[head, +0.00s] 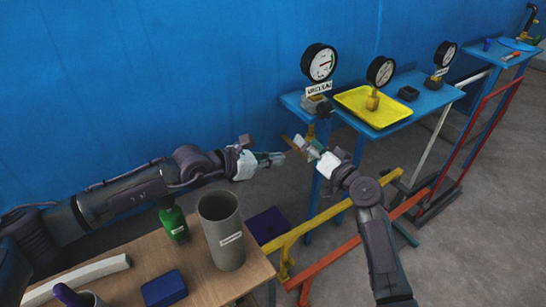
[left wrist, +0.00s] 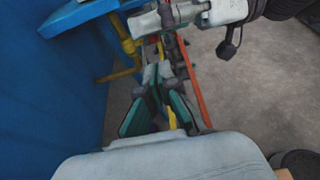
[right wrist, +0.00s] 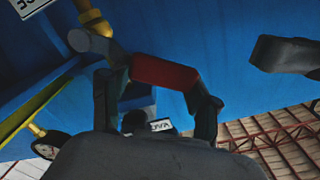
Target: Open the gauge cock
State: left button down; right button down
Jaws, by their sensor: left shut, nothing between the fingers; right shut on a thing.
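The gauge cock shows in the right wrist view as a grey lever with a red grip (right wrist: 165,72), beside a brass fitting (right wrist: 92,20). My right gripper (right wrist: 158,100) is shut on the red grip, which lies across its fingers. In the head view my right gripper (head: 303,147) is below the left end of the blue gauge table, and the cock is mostly hidden there. A brass pipe (left wrist: 128,46) shows below the table in the left wrist view. My left gripper (head: 281,158) is shut and empty, just left of the right one; its fingers also show in the left wrist view (left wrist: 157,92).
A gauge with a label (head: 320,62) stands above the blue table (head: 408,122), with a yellow tray (head: 352,111) and more gauges to its right. Yellow and red rails (head: 330,222) run low in front. A wooden table (head: 125,258) holds a grey cylinder (head: 228,250) and a green bottle (head: 174,224).

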aim_at(299, 150)
pick_arm(q)
jog(key=x, duration=0.7)
jog(key=shift+w+d+r, duration=0.15)
jog(key=shift+r, duration=0.35)
jog(key=shift+w+d+r, duration=0.1)
jog(key=shift+d+r, duration=0.05)
jog(key=shift+r, duration=0.4)
pick_arm(e)
jog(key=shift+a, duration=0.15)
jog(key=c, duration=0.6)
grip_release()
pick_arm(q)
jog(key=shift+d+f, duration=0.1)
jog(key=shift+d, duration=0.05)
pick_arm(e)
jog(key=o, duration=0.4)
jog(key=shift+c, duration=0.2)
pick_arm(q)
jog(key=shift+f, duration=0.1)
jog(key=shift+f, duration=0.1)
